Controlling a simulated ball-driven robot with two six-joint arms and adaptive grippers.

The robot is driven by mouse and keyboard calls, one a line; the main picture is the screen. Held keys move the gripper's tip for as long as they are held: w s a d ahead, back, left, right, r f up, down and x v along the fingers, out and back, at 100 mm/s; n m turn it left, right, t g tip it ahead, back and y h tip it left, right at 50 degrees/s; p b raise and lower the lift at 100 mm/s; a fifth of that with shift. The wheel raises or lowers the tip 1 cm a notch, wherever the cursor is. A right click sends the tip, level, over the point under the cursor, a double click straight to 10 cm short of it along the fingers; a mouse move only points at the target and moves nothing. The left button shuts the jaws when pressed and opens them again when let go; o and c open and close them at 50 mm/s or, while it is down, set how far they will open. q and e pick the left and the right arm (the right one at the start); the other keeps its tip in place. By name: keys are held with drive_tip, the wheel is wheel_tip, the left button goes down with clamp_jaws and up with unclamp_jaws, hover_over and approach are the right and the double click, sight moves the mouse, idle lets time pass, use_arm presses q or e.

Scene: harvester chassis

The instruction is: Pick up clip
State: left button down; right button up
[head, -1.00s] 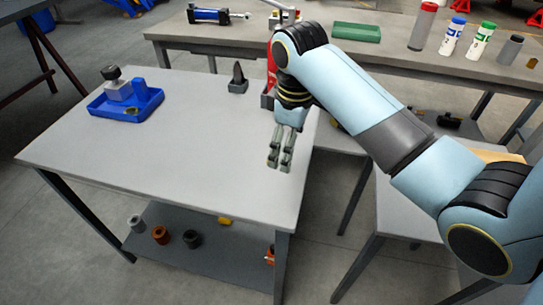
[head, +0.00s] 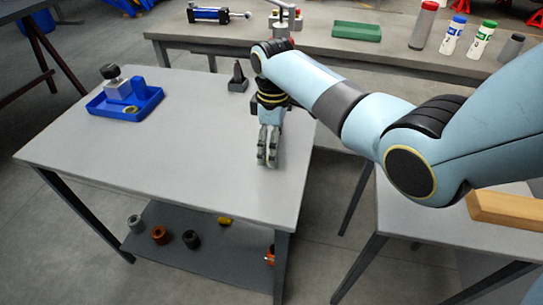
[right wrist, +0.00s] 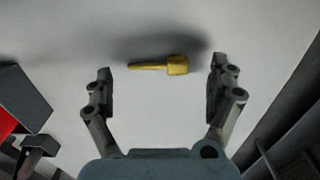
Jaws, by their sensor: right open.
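A small yellow piece with a thick head and a thin shank, which looks like the clip (right wrist: 177,65), lies on the grey table top (head: 190,150) in the right wrist view. My right gripper (right wrist: 160,78) is open, with one finger on each side of the piece and gaps to both. The fingers do not visibly touch it. In the head view my right gripper (head: 267,161) points down over the right part of the table; the yellow piece cannot be made out there. My left gripper is not in view.
A blue tray (head: 150,103) with a grey and black part stands at the table's left. A dark pointed part (head: 238,78) stands near the back edge. Several small parts lie on the lower shelf (head: 205,262). The table's middle is clear.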

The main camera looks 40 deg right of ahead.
drive_tip(key=shift+f, duration=0.7)
drive_tip(key=c, duration=1.2)
